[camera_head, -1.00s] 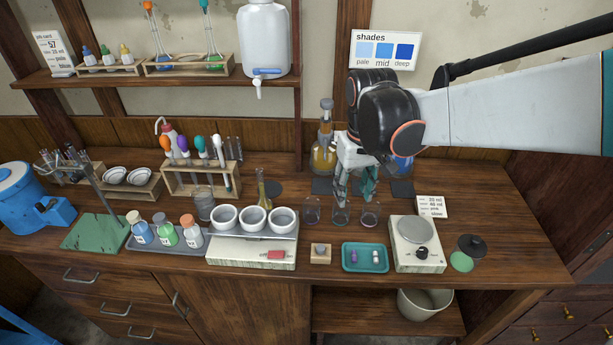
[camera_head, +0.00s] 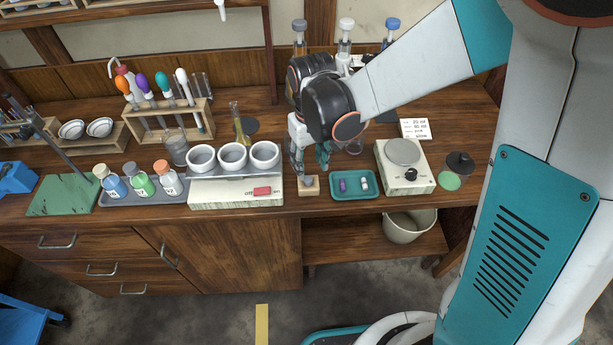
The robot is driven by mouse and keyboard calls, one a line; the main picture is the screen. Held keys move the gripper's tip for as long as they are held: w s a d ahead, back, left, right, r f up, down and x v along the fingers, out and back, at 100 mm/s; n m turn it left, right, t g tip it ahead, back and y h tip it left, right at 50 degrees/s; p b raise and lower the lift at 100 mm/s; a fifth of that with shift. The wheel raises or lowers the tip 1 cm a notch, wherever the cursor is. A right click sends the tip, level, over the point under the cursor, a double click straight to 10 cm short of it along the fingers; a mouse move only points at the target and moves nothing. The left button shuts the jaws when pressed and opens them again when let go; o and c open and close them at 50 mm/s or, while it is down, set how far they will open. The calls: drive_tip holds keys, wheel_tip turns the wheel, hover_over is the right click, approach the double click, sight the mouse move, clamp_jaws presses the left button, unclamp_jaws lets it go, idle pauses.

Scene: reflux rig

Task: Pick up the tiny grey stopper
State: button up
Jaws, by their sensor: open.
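The tiny grey stopper (camera_head: 309,181) sits on a small wooden block (camera_head: 308,192) near the front edge of the bench, left of the teal tray. My gripper (camera_head: 311,169) is open, fingers pointing down, and appears just above and behind the stopper. Its fingertips look close to the block, but I cannot tell whether they touch the stopper. Nothing shows between the fingers.
The teal tray (camera_head: 356,195) holds a purple and a white piece. A white hotplate-like unit (camera_head: 235,195) with three white bowls stands left of the block. A scale (camera_head: 405,165) stands right of the tray. Glassware behind is partly hidden by my arm.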

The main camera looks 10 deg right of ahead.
sight(308, 179)
drive_tip(key=f, duration=0.1)
drive_tip(key=f+b, duration=0.1)
drive_tip(key=f, duration=0.1)
drive_tip(key=f+b, duration=0.1)
drive_tip(key=f, duration=0.1)
drive_tip(key=shift+s+a+f, duration=0.15)
drive_tip(key=shift+s+a, duration=0.05)
drive_tip(key=shift+a, duration=0.1)
drive_tip(key=c, duration=0.8)
